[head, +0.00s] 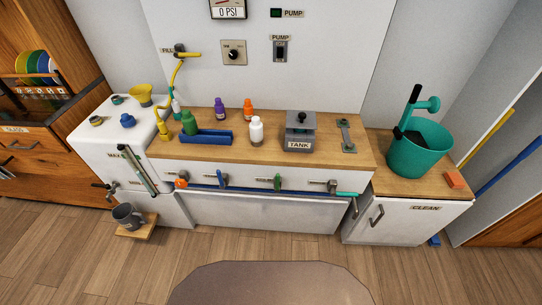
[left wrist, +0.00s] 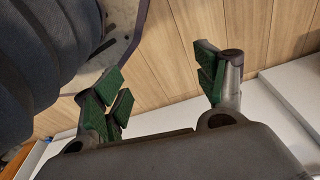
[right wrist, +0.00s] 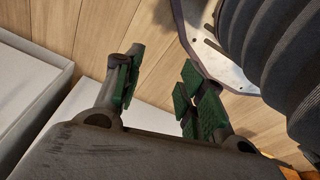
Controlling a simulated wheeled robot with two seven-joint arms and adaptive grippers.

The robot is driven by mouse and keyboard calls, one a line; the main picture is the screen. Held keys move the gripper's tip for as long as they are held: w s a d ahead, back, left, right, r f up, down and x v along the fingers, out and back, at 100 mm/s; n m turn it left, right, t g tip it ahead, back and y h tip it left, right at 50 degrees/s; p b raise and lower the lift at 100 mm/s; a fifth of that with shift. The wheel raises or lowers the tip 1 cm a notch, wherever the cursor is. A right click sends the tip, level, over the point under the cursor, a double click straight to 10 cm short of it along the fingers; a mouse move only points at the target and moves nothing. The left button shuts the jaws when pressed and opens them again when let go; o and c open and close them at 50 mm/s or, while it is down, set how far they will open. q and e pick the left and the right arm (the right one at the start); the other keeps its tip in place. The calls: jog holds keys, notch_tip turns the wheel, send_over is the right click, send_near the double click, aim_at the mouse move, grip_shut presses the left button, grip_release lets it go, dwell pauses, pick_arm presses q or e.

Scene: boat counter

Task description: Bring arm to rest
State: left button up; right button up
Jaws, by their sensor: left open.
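My left gripper (left wrist: 160,88) shows in the left wrist view with its green-padded fingers wide apart and nothing between them. Wood floor and a white surface lie behind it. My right gripper (right wrist: 158,92) shows in the right wrist view with its green-padded fingers apart and nothing between them. Neither arm nor gripper shows in the head view.
A wooden counter (head: 350,171) holds bottles, a blue tray (head: 206,137) and a grey tank box (head: 299,131). A teal bucket (head: 419,152) stands on the right cabinet. A grey mug (head: 127,216) sits on a low shelf. The floor (head: 230,255) in front is clear.

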pick_arm(q)
jog(key=s+a+r+p, duration=0.1)
jog(key=s+a+p, duration=0.1)
jog(key=s+p, duration=0.5)
jog(key=s+a+r+g+p, duration=0.1)
jog(key=s+a+p, duration=0.2)
jog(key=s+p, duration=0.5)
jog(key=shift+s+a+r+y, duration=0.3)
jog(key=shift+s, duration=0.55)
pick_arm(e)
jog(key=s+d+r, duration=0.1)
jog(key=s+d, duration=0.1)
jog(key=s, duration=0.6)
jog(key=s+d+r+g, duration=0.1)
jog(key=s+d, duration=0.2)
jog(key=s, duration=0.5)
jog(key=shift+s+d+r+h, duration=0.25)
jog(key=shift+s+r+h, duration=0.05)
jog(key=shift+s, duration=0.05)
